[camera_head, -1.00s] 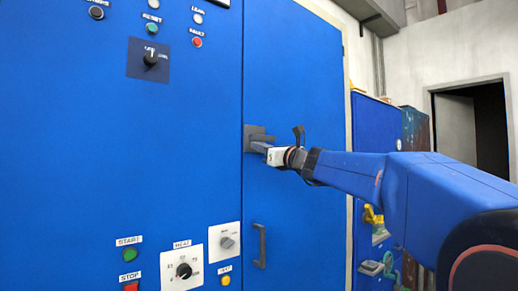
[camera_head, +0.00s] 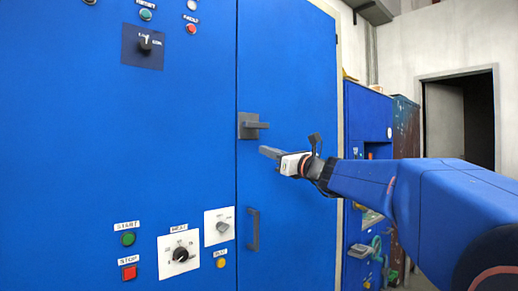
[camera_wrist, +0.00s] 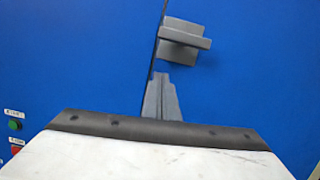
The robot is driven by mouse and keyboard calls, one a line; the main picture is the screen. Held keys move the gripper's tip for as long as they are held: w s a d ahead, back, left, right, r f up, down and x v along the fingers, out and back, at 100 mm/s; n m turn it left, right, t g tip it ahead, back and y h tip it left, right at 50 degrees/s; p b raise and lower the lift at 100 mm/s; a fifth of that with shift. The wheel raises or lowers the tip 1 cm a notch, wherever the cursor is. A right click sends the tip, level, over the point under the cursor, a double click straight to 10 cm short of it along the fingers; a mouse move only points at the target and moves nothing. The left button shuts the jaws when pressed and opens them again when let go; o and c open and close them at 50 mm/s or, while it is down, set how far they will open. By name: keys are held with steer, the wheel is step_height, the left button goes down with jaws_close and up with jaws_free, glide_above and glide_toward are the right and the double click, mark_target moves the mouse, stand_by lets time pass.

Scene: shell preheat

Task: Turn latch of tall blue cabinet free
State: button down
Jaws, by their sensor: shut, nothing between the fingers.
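The tall blue cabinet (camera_head: 290,80) fills the left and middle of the head view. Its latch (camera_head: 250,126) is a grey plate at the door seam with a lever that points right, about level. The latch also shows at the top of the wrist view (camera_wrist: 178,45). My gripper (camera_head: 266,151) is shut and empty. Its fingertips are below the lever and apart from it in the picture. In the wrist view the closed fingers (camera_wrist: 156,80) point up beside the seam, under the latch. The exact depth between fingertips and door is unclear.
A grey pull handle (camera_head: 253,230) is on the door below my gripper. Knobs and buttons, such as the heat dial (camera_head: 180,254), sit on the left panel. Another blue cabinet (camera_head: 367,120) and a dark doorway (camera_head: 478,115) are at the right.

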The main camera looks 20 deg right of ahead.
steer(key=shift+v, duration=1.1)
steer(key=s+a+f+n+g, duration=0.3)
steer(key=s+a+f+n, duration=0.25)
steer(key=f, duration=0.35)
steer(key=s+a+f+n+g, duration=0.4)
steer(key=a+f+n, duration=0.2)
steer(key=f, duration=0.3)
steer(key=s+a+f+n+g, duration=0.3)
steer(key=s+a+f+n, duration=0.25)
steer(key=f, duration=0.35)
steer(key=s+d+f+n+g+h, duration=0.2)
steer(key=s+d+f+n+h, duration=0.1)
steer(key=s+f+n, duration=0.4)
steer(key=s+d+f+n+g+h, duration=0.3)
steer(key=s+f+n, duration=0.4)
steer(key=f, duration=0.6)
steer(key=s+d, duration=0.1)
steer(key=s, duration=0.1)
steer(key=shift+s+n, duration=0.3)
steer(key=shift+s, duration=0.05)
steer(key=shift+f, duration=0.1)
